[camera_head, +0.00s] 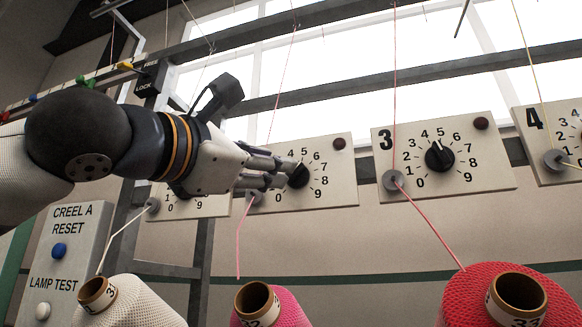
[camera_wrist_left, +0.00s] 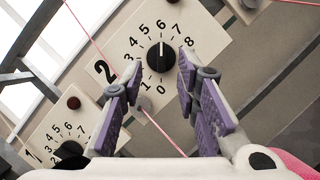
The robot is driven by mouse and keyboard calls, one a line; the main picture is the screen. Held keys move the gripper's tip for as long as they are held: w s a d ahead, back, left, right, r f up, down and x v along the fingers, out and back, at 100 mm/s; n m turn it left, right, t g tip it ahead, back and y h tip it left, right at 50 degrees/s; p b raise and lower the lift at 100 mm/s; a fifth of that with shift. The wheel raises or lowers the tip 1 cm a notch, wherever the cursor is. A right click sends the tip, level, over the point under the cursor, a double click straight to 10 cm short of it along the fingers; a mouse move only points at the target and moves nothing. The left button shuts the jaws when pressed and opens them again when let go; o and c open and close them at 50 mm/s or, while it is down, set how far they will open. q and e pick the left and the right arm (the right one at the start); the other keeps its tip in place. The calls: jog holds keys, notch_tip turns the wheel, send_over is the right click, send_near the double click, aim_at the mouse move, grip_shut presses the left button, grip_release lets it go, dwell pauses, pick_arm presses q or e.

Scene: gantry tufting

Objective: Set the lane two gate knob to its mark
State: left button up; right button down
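The lane two gate knob (camera_head: 298,175) is black and sits on a cream dial plate (camera_head: 335,190) numbered around the knob. In the left wrist view the knob (camera_wrist_left: 160,57) shows a white pointer line that points up, roughly at the 6. I see no separate target mark on this dial. My left gripper (camera_head: 277,171) is at the left side of the knob in the head view and covers the dial's low numbers. In the left wrist view my left gripper (camera_wrist_left: 160,65) is open, its purple-padded fingers on either side of the knob with gaps showing. My right gripper is not in view.
The lane three dial plate (camera_head: 485,165) stands to the right and the lane four plate (camera_head: 545,140) beyond it. A pink yarn (camera_head: 238,240) runs from the lane two eyelet beside my fingers. Yarn cones (camera_head: 130,305) stand below. A reset panel (camera_head: 70,265) is at lower left.

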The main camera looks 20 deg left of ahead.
aim_at(295, 174)
pick_arm(q)
jog(key=x, duration=0.5)
jog(key=shift+w+d, duration=0.1)
jog(key=shift+w, duration=0.15)
jog(key=shift+c, duration=0.3)
grip_shut()
